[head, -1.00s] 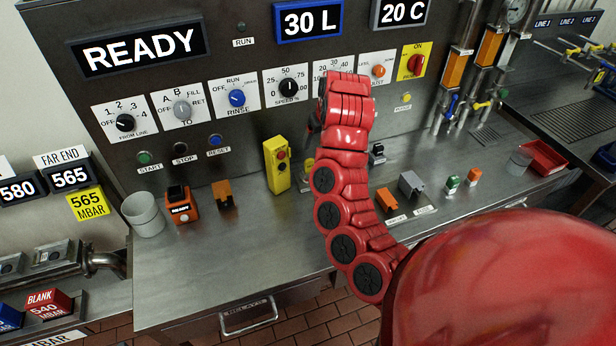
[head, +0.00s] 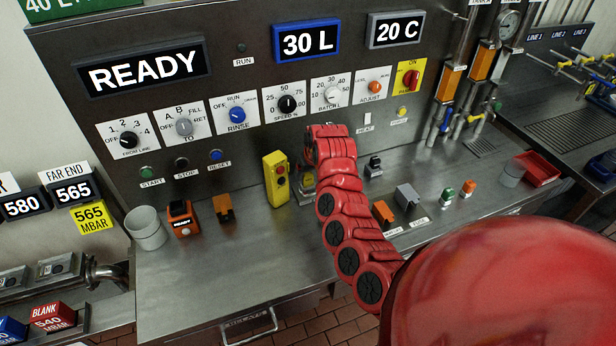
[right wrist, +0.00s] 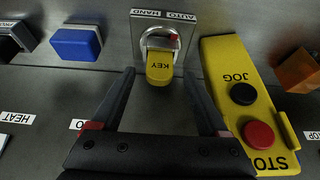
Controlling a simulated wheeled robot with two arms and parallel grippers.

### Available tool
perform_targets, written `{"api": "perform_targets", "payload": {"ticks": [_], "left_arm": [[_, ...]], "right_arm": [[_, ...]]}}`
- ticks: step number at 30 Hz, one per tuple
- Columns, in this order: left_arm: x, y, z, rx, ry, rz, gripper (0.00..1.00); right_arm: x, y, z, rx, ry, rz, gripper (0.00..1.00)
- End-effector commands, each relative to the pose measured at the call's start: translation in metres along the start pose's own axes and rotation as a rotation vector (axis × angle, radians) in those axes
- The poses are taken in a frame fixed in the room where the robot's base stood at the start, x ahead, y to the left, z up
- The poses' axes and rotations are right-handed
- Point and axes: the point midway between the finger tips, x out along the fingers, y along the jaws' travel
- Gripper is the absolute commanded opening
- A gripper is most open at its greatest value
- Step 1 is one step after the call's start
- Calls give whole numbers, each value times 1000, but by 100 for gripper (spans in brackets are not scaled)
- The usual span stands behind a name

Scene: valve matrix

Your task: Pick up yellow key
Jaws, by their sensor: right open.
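The yellow key (right wrist: 159,66) sits in a round metal switch (right wrist: 160,37) with an AUTO/HAND label in the right wrist view. In the head view the key (head: 308,181) shows just left of my right arm, which partly covers its switch. My right gripper (right wrist: 159,74) is open, with one finger on each side of the key's near end. The fingers do not visibly touch the key, and nothing is held. In the head view the gripper's fingers are mostly hidden by the red wrist. My left gripper is not in view.
A yellow JOG/STOP box (right wrist: 246,108) stands close beside the key. A blue block (right wrist: 76,42) is on the other side in the wrist view. A grey cup (head: 146,229) and an orange READY device (head: 182,218) stand left. The front of the steel counter (head: 240,275) is clear.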

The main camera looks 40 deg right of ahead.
Motion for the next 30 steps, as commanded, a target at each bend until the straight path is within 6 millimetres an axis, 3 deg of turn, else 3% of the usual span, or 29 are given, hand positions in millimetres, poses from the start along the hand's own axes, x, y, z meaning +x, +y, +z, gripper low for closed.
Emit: {"api": "perform_targets", "payload": {"ticks": [6, 14, 17, 27, 30], "left_arm": [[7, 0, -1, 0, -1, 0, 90], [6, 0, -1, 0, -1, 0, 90], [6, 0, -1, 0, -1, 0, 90], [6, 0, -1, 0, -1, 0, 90], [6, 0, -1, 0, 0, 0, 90]], "right_arm": [[15, 1, 0, 0, -1, 1, 78], [17, 1, 0, 3, 1, 0, 78], [17, 1, 0, 3, 0, 0, 63], [17, 1, 1, 2, 0, 0, 2], [17, 1, 0, 2, 0, 0, 0]]}}
